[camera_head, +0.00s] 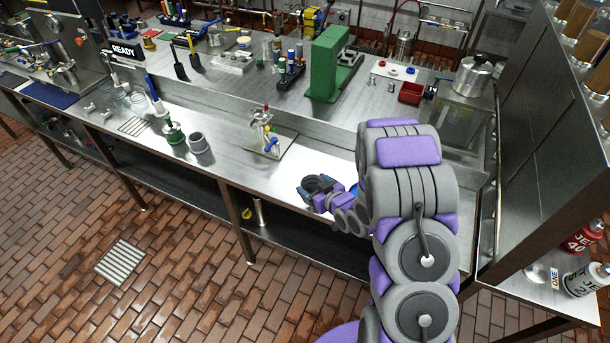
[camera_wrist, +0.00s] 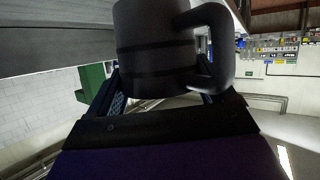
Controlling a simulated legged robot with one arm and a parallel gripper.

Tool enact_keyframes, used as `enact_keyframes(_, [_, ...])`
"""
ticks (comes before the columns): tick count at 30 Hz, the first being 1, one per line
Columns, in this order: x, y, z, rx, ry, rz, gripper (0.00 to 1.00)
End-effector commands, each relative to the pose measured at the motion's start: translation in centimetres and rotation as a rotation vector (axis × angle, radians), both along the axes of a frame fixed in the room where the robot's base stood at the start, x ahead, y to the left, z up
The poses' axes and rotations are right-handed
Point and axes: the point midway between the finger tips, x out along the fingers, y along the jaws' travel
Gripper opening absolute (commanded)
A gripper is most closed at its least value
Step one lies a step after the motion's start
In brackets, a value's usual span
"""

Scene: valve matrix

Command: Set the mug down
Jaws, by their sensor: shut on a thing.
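A dark grey mug (camera_wrist: 155,45) fills the upper middle of the wrist view, its handle (camera_wrist: 222,45) towards the right. My gripper (camera_wrist: 162,88) is shut on the mug, with a blue-black finger on each side. In the head view my gripper (camera_head: 320,188) is at the front edge of the steel bench (camera_head: 225,170), left of my purple and grey arm. Part of the mug may be the dark round shape there, but it is too small to be sure. Whether the mug's base touches the bench cannot be told.
A small valve stand with a blue handle (camera_head: 270,145) is on the bench left of my gripper. A grey cup-like part (camera_head: 198,143) and a green-based part (camera_head: 174,133) stand farther left. A green press-like block (camera_head: 326,62) is behind. Bare steel lies between the valve stand and my gripper.

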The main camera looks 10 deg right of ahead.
Motion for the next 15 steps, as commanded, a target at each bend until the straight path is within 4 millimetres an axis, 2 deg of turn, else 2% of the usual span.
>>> enact_keyframes(12, [8.1, 0.8, -0.7, -0.003, -0.006, 0.001, 0.54])
enact_keyframes(15, [9.3, 1.0, -0.8, -0.003, -0.002, 0.002, 0.54])
